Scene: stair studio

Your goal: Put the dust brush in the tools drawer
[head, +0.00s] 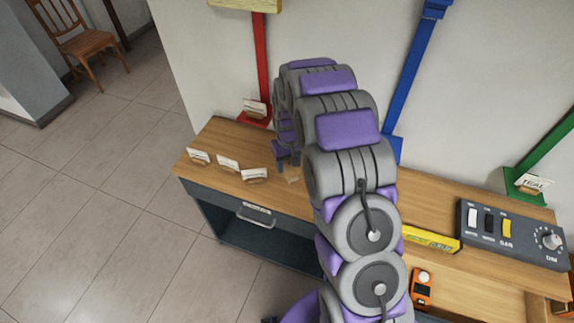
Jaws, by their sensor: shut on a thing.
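My arm reaches over the wooden bench to its left part. My gripper (284,158) is small and partly hidden behind my arm, low over the bench top. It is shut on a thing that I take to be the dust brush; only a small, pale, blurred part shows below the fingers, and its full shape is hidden. A dark drawer front (225,199) with a light metal handle (257,212) lies under the bench's front edge at the left, and looks shut. I cannot read a label that marks it as the tools drawer.
Small cards (228,165) stand along the bench top (222,141) at the left. A yellow level (431,239), an orange device (421,288) and a switch panel (510,232) lie at the right. Below the drawer is an open dark shelf (250,243).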

